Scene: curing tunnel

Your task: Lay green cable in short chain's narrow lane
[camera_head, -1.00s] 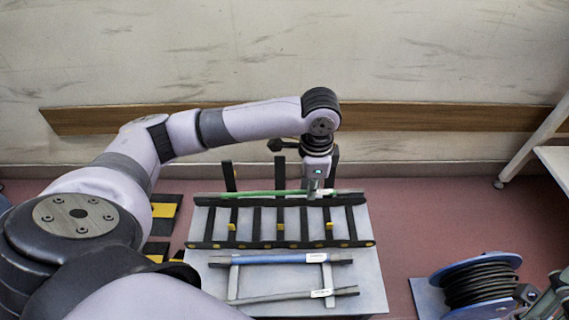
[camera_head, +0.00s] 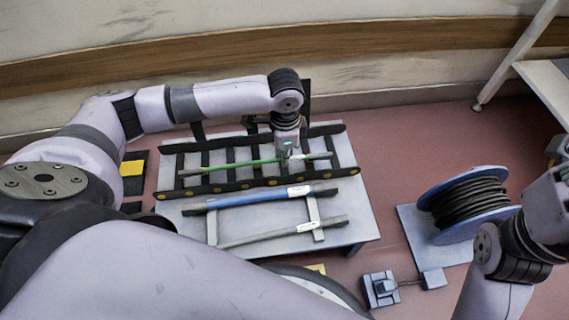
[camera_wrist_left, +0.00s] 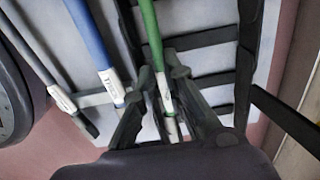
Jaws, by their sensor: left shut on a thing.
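The green cable (camera_head: 246,163) is a straight rod with dark ends, lying lengthwise over the black ladder-like chain (camera_head: 237,184). It is between the chain's two long rails, nearer the front one, across the crossbars. I cannot tell whether it rests on them or is just above. My left gripper (camera_head: 288,156) points down and is shut on the cable right of its middle. In the left wrist view the green cable (camera_wrist_left: 150,32) passes between the fingers (camera_wrist_left: 163,82), with its white label beside them. The lane under the gripper is hidden. My right arm shows at the right, its gripper out of view.
A blue cable (camera_head: 262,199) and a grey cable (camera_head: 270,235), both with white labels, lie on a rack in front of the chain on the grey table (camera_head: 355,225). A blue reel (camera_head: 466,203) of black cable stands right. A wall is behind.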

